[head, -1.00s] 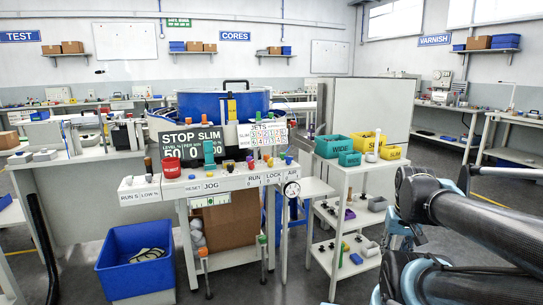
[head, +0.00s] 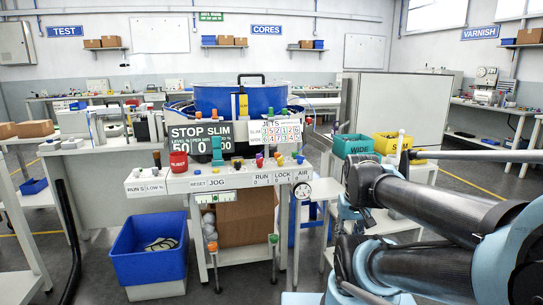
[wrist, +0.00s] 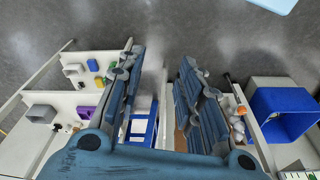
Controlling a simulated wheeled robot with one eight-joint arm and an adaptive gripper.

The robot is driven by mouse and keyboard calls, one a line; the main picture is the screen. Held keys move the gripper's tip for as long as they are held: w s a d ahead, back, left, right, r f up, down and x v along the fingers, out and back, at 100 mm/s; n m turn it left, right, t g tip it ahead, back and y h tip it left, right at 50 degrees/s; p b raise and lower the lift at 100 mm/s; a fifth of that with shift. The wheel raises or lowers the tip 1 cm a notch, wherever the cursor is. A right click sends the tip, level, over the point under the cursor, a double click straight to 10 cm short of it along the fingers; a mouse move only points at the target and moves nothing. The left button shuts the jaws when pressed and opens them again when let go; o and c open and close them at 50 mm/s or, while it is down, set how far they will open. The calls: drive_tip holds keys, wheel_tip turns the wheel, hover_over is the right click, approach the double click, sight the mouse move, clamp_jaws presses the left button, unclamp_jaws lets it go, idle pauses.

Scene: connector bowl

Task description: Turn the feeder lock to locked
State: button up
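The feeder control panel (head: 240,180) stands in the middle of the head view, in front of the blue bowl feeder (head: 238,98). On its front edge is the LOCK label (head: 283,191), between RUN (head: 263,196) and AIR (head: 301,175). Small coloured knobs stand on the panel top above these labels; which one is the lock, and its setting, is too small to tell. My gripper (wrist: 161,57) shows in the wrist view with its two fingers wide apart, nothing between them. The head view does not show my gripper clearly.
A blue bin (head: 150,247) stands on the floor at the panel's left and also shows in the wrist view (wrist: 284,113). A cart with teal (head: 353,146) and yellow (head: 399,144) bins stands right of the panel, partly behind my arm. Floor shows in front.

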drive_tip(key=shift+o, duration=0.8)
drive_tip(key=shift+a, duration=0.1)
drive_tip(key=o, duration=0.4)
drive_tip(key=shift+s+r, duration=0.2)
drive_tip(key=shift+r, duration=0.1)
drive_tip(key=shift+c, duration=0.2)
wheel_tip(320, 180, up, 31)
drive_tip(key=n+g, duration=0.2)
drive_tip(key=n, duration=1)
hover_over(280, 161)
drive_tip(key=w, duration=0.1)
wheel_tip(280, 161, down, 16)
drive_tip(key=shift+w+f, duration=0.1)
drive_tip(key=shift+w, duration=0.05)
drive_tip(key=c, duration=1.1)
